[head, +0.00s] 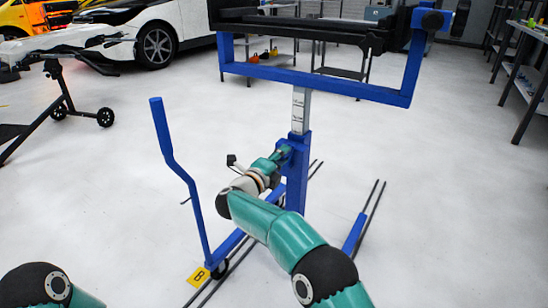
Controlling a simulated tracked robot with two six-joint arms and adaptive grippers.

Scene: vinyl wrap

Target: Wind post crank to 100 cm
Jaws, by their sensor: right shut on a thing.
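A blue stand has an upright post (297,180) with a pale inner column (301,110) showing above it. The column bears dark marks that are too small to read. A blue frame (310,82) sits on top of the column. My right gripper (284,154) is at the side of the post, just below the top of the blue sleeve, where it is shut on the crank. The crank itself is mostly hidden by the gripper and wrist. My left gripper is not in view; only part of my left arm shows at the bottom left.
A tall blue handle bar (178,170) rises left of the post, with a yellow tag (198,277) at its foot. Dark rails run along the floor by the base. A wheeled stand (62,100) holds a white panel at left. Shelves (525,75) stand at right.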

